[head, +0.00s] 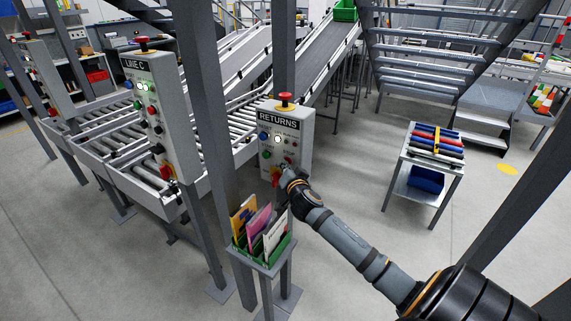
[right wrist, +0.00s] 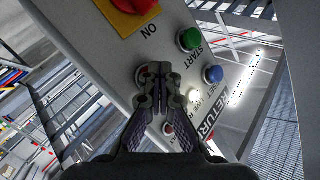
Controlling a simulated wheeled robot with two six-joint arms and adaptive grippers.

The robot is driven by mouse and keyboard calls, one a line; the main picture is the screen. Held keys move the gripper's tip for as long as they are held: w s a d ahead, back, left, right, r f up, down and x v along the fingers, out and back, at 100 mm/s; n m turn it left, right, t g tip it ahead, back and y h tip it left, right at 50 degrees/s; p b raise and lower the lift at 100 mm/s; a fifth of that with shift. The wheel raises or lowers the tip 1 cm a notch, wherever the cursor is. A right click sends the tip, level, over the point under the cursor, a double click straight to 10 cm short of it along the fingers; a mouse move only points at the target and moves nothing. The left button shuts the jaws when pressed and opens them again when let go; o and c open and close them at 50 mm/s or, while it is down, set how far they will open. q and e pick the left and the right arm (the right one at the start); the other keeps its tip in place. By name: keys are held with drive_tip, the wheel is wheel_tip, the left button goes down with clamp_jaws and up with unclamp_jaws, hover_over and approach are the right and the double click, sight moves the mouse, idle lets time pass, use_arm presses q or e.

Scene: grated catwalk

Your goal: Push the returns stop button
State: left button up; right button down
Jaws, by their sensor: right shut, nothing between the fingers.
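The grey RETURNS control box (head: 299,131) stands on a post in the middle of the head view. My right gripper (head: 285,170) is shut and empty at the lower part of its face. In the right wrist view the shut fingertips (right wrist: 158,72) lie over a red button (right wrist: 142,76), mostly hidden behind them; its label is not readable and I cannot tell whether they touch it. Beside it are the green START button (right wrist: 189,39) and a blue reset button (right wrist: 213,74). My left gripper is not in view.
A red mushroom button (head: 285,98) tops the box. A red switch on a yellow plate (right wrist: 152,22) is near the fingers. A green bin of envelopes (head: 263,254) stands below. The LINE C box (head: 165,105) and a steel post (head: 211,130) are left.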

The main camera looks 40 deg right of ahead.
drive_tip(key=shift+s+a, duration=0.25)
drive_tip(key=shift+a, duration=0.3)
drive_tip(key=shift+s+a, duration=0.25)
drive_tip(key=shift+a, duration=0.3)
drive_tip(key=a, duration=0.1)
drive_tip(key=s+a, duration=0.1)
drive_tip(key=a, duration=0.1)
drive_tip(key=s+a, duration=0.1)
drive_tip(key=shift+a+b, duration=0.35)
idle(0.5)
